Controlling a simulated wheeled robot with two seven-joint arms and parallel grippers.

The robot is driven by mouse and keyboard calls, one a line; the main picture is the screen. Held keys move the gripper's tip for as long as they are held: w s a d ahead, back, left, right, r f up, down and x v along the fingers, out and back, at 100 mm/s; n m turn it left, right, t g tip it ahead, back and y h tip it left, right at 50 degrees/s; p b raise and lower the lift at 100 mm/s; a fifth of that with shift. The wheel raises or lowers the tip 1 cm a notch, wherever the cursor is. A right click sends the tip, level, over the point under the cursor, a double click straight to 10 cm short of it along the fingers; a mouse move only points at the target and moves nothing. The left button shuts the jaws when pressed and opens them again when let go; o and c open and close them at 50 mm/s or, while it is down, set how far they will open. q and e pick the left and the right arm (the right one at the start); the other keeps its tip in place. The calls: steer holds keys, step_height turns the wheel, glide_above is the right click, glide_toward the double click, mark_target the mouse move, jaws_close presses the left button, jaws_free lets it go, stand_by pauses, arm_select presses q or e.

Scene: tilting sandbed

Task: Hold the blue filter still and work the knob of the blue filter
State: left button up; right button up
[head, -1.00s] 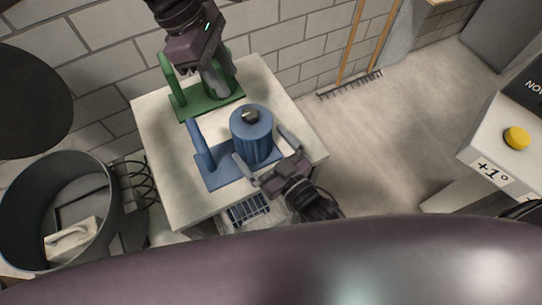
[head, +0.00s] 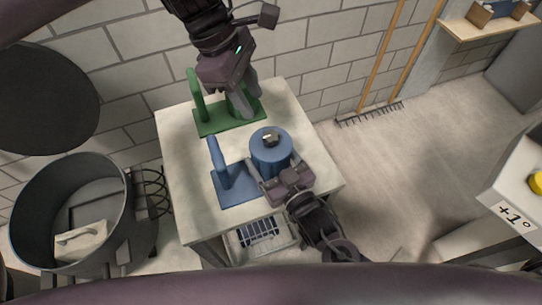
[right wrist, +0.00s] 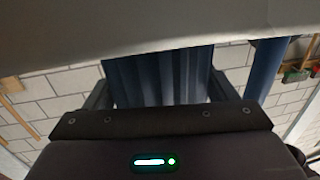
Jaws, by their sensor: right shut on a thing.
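The blue filter (head: 232,190) stands on the table, with a flat base, an upright post at left and a ribbed cylinder. Its small grey knob (head: 269,138) sits uncovered on the cylinder's top. My right gripper (head: 274,170) is shut on the cylinder from the front right, with a finger on each side. In the right wrist view, the blue ribbed cylinder (right wrist: 160,76) fills the space between the dark fingers. My left gripper (head: 249,104) is behind the blue filter, over the green filter, fingers apart and pointing down. It is away from the knob.
A green filter (head: 212,125) stands at the back of the white table (head: 185,170), partly hidden by my left gripper. A grey bin (head: 122,225) stands at left. A brick wall is behind.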

mark_target(270, 135)
arm_select(q)
steer(key=o, duration=0.4)
steer(key=shift+s+d+r, duration=0.1)
steer(key=shift+d+r, duration=0.05)
steer(key=shift+d, duration=0.05)
steer(key=s+d+r+m+t+y, duration=0.1)
steer(key=d+r+m+y, duration=0.1)
steer(key=d+r+y, duration=0.15)
step_height(270, 135, down, 13)
steer(key=shift+s+r, duration=0.1)
steer(key=shift+n, duration=0.3)
steer(key=c, duration=1)
